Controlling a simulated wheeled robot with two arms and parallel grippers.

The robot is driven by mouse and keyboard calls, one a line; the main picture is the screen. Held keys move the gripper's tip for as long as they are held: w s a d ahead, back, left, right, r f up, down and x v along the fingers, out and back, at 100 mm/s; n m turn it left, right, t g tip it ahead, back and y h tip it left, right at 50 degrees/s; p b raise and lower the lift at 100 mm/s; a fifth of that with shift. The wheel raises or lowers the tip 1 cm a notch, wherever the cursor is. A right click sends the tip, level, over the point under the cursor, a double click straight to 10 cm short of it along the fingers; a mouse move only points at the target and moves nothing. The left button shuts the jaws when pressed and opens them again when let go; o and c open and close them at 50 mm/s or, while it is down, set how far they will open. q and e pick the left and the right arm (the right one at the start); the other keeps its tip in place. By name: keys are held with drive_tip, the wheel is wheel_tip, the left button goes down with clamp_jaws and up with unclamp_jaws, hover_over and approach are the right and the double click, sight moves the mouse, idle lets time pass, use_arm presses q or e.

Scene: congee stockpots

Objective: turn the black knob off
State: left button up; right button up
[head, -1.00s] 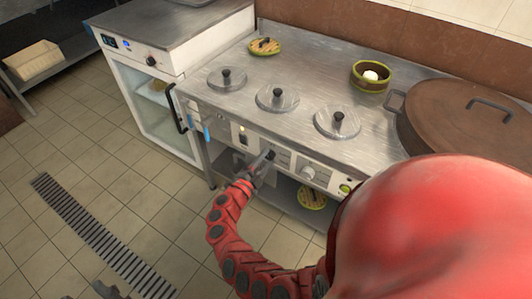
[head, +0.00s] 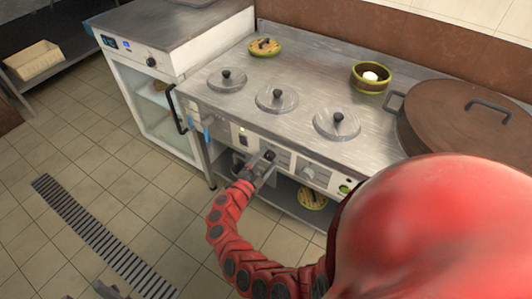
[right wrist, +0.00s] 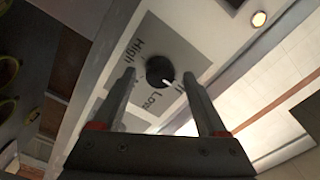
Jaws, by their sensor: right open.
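The black knob (right wrist: 159,70) sits on a light panel marked High and Low in the right wrist view. Its white mark points toward the lower right, between Low and a label partly hidden by a finger. In the head view the knob (head: 269,155) is on the stove's front panel. My right gripper (head: 262,166) is in front of it. In the right wrist view my right gripper (right wrist: 160,76) is open, one finger on each side of the knob, with visible gaps. A dark part at the bottom left edge (head: 108,291) looks like my left gripper, mostly cut off.
The stove top (head: 300,100) carries several round lids and a bamboo steamer (head: 371,77). A large brown-lidded pot (head: 465,125) stands at its right. A lit indicator (right wrist: 258,19) is near the knob. The tiled floor at left is clear.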

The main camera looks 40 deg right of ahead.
drive_tip(key=v, duration=1.7)
drive_tip(key=shift+a+b, duration=0.2)
drive_tip(key=shift+b, duration=0.15)
